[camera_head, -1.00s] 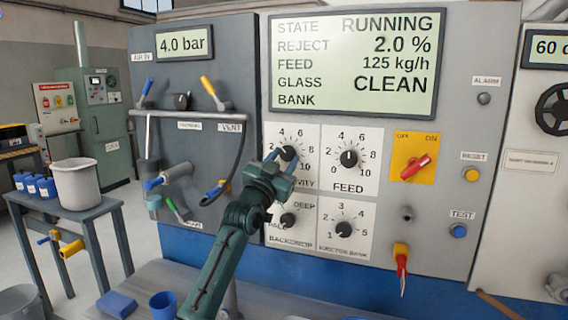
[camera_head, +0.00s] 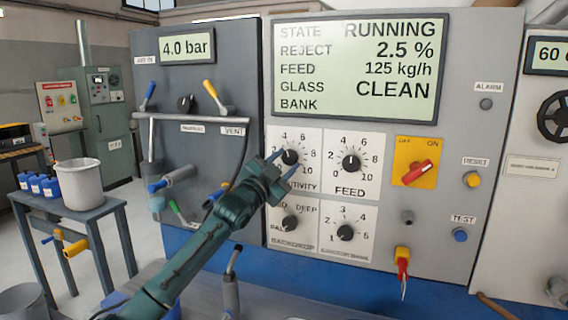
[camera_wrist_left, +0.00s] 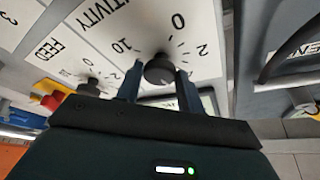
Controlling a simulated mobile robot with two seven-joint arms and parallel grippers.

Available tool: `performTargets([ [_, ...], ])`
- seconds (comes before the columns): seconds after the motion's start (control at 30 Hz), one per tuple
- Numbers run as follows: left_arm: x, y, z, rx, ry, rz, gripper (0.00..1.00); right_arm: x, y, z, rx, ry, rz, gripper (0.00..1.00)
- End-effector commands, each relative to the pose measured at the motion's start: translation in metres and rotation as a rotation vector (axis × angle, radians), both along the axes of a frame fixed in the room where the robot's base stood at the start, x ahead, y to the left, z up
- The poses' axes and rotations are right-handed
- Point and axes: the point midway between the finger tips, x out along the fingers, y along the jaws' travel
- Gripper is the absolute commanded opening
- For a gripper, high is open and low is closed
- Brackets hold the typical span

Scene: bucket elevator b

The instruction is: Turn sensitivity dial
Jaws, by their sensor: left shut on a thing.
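The sensitivity dial (camera_head: 289,157) is a black knob on a white scale plate at the upper left of the dial group. It also shows in the left wrist view (camera_wrist_left: 160,70), between the two fingers. My left gripper (camera_head: 281,163) reaches up from the lower left and is shut on this knob. The gripper covers part of the plate's lettering, leaving "ITIVITY" showing. The display (camera_head: 358,68) reads RUNNING, reject 2.5 %, feed 125 kg/h, glass CLEAN. My right gripper is not in view.
The feed dial (camera_head: 351,163) is close on the right. The backdrop dial (camera_head: 290,224) and ejector bank dial (camera_head: 345,232) are below. A red switch on a yellow plate (camera_head: 416,163) is further right. A hose and handles (camera_head: 215,95) are on the left panel.

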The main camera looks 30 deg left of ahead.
Motion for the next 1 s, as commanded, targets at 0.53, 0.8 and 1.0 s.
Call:
performTargets([
  [0.53,0.000,0.000,0.000,-0.001,-0.001,0.000,0.59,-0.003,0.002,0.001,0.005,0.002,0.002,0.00],
  [0.8,-0.007,0.000,-0.004,-0.001,0.000,0.000,0.59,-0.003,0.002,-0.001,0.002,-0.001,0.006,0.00],
  [1.0,-0.039,0.001,-0.017,0.000,0.002,-0.001,0.59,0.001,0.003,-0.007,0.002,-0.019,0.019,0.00],
])
